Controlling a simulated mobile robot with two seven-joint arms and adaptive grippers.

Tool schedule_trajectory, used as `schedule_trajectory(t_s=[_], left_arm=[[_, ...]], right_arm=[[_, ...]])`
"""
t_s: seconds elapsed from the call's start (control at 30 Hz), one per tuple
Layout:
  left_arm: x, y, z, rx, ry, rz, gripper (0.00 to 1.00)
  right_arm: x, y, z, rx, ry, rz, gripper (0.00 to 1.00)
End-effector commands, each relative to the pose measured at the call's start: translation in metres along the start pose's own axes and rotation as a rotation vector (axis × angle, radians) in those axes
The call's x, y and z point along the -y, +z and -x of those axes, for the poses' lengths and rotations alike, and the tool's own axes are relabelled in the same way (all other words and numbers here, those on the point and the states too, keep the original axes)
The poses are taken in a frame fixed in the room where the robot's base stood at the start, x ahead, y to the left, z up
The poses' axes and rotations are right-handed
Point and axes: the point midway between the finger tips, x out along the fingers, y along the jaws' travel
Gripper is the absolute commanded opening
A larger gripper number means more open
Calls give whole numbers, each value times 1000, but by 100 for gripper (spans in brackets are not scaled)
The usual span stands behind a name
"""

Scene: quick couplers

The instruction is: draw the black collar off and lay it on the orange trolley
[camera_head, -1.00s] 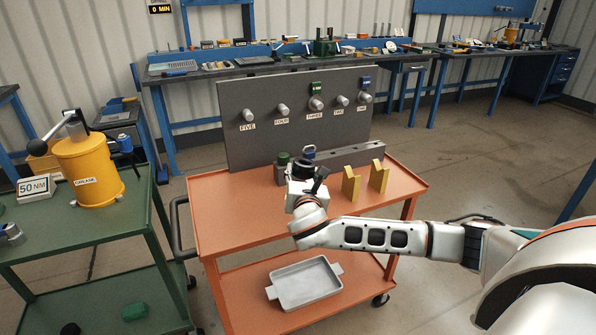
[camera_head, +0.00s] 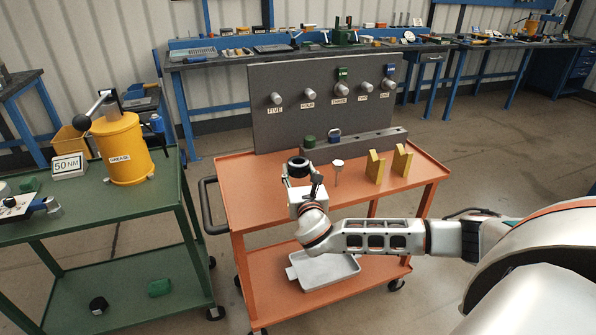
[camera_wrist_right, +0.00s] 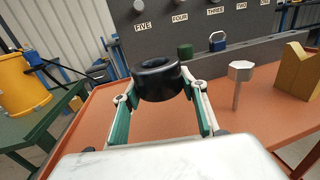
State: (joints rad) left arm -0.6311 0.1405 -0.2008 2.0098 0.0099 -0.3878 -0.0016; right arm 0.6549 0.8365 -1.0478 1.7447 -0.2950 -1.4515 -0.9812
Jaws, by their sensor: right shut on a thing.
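The black collar (camera_head: 298,163) is a thick black ring. My right gripper (camera_head: 301,172) is shut on it. In the right wrist view the collar (camera_wrist_right: 157,82) sits between the two fingertips (camera_wrist_right: 158,92), its hole facing up. It is held above the orange trolley (camera_head: 237,190), with bare orange top seen beneath it. A pale post with a wider head (camera_head: 337,166) stands on the trolley, just right of the gripper and apart from the collar; it also shows in the wrist view (camera_wrist_right: 239,72). My left gripper is not in view.
A grey panel (camera_head: 320,118) with numbered studs stands behind the trolley top. Yellow blocks (camera_head: 375,167) stand at right. A grey tray (camera_head: 328,270) lies on the lower shelf. The top's left is clear.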

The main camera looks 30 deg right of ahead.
Motion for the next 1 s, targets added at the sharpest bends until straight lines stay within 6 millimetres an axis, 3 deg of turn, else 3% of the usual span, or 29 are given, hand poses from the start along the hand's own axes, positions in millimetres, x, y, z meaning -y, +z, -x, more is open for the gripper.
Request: schedule_trajectory(t_s=[0.2, 0.6, 1.0], left_arm=[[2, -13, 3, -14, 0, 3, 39], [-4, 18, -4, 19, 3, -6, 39], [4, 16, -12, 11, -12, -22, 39]], right_arm=[[0, 5, 0, 4, 0, -1, 17], [0, -44, 0, -3, 1, 0, 17], [0, -73, 0, 0, 0, 1, 17]])
